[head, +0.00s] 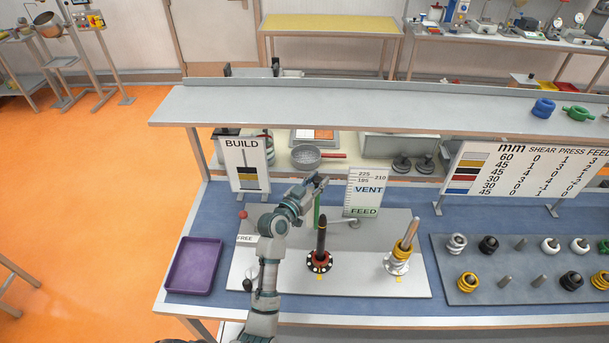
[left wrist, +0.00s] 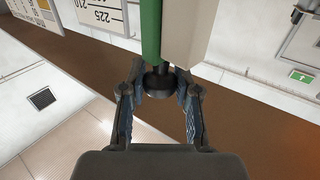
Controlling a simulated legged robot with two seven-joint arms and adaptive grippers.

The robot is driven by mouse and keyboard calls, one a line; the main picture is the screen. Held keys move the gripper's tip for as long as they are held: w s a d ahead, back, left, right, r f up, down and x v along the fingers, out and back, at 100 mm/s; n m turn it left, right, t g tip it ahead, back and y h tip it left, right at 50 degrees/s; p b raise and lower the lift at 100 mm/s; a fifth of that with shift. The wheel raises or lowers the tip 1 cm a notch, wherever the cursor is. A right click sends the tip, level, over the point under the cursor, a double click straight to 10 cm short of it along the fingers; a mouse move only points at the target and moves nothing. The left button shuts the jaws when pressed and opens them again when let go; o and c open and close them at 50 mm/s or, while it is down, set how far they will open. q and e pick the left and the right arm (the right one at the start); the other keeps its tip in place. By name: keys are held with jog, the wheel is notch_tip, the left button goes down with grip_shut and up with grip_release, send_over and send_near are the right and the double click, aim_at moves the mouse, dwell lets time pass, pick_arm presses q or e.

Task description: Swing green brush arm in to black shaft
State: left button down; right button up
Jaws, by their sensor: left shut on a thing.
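The green brush arm (head: 317,211) shows as an upright green strip just left of the black shaft's top. The black shaft (head: 321,238) stands upright on a dark round flange on the grey plate. My left gripper (head: 317,183) reaches over the plate to the top of the green strip. In the left wrist view, my left gripper's fingers (left wrist: 160,92) are closed around a black round knob (left wrist: 157,82) at the end of the green bar (left wrist: 151,30). The gripper hides part of the brush arm's top. My right gripper is not in view.
A tan shaft (head: 409,235) with white and yellow rings stands right on the plate. A purple tray (head: 194,266) lies left. A raised shelf (head: 370,106) spans the back.

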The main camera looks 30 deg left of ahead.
pick_arm(q)
jog(key=shift+s+d+r+y+p, duration=0.25)
jog(key=shift+s+d+y+p, duration=0.05)
jog(key=shift+d+p, duration=0.05)
jog(key=shift+a+f+n, duration=0.15)
jog(key=shift+a+n, duration=0.1)
jog(key=shift+n, duration=0.05)
jog(key=c, duration=0.8)
grip_release()
jog(key=shift+d, duration=0.2)
jog(key=shift+c, duration=0.2)
jog(key=s+a, duration=0.1)
jog(key=s, duration=1.1)
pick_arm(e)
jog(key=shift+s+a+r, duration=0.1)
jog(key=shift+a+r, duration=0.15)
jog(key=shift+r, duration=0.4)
pick_arm(q)
jog(key=shift+a, duration=0.1)
